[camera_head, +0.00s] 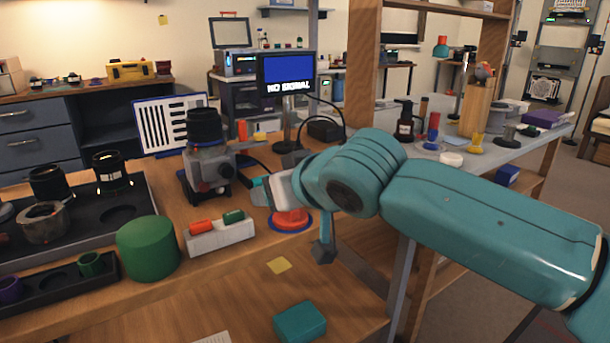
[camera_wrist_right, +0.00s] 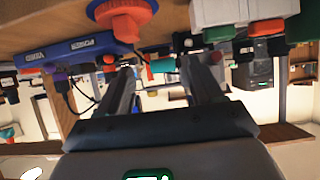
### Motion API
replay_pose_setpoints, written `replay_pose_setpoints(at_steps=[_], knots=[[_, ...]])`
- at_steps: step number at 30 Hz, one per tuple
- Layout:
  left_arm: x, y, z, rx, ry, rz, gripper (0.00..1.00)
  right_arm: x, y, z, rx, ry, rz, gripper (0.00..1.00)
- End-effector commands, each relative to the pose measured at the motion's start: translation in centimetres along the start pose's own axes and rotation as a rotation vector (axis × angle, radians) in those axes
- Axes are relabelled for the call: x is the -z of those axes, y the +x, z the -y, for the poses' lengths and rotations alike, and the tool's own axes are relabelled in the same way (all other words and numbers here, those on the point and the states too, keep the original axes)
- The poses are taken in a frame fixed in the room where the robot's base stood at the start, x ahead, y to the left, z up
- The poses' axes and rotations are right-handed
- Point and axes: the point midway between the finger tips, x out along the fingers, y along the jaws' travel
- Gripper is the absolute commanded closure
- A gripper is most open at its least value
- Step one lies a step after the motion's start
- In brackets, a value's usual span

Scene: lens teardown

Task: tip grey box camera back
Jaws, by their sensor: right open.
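The grey box camera (camera_head: 208,170) is on the wooden bench left of centre in the head view. A wide black lens (camera_head: 204,126) sits on its top, pointing up, and a dark stand is under it. My right gripper (camera_head: 262,190) is just to the right of the camera, apart from it as far as I can see. In the right wrist view its two fingers (camera_wrist_right: 160,82) are spread with nothing held between them. The wrist view is upside down, and I cannot clearly make out the camera there. My left gripper is not in view.
A red button on a blue base (camera_head: 290,220) is below my right gripper. A white holder (camera_head: 222,238) with orange and green pieces and a green cylinder (camera_head: 148,248) stand in front of the camera. A striped chart (camera_head: 168,124) and a monitor (camera_head: 287,74) are behind.

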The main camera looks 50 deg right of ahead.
Motion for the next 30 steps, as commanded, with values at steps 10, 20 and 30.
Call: replay_pose_setpoints(at_steps=[10, 20, 30], knots=[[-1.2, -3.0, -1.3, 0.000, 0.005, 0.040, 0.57, 0.3, -8.6, 0.1, 0.004, -0.002, -0.002, 0.34], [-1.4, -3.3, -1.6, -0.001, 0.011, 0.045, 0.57, -0.1, -10.5, 0.0, -0.002, 0.000, 0.002, 0.34], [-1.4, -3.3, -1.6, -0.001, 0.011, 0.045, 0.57, -0.1, -10.5, 0.0, -0.001, 0.000, 0.002, 0.34]])
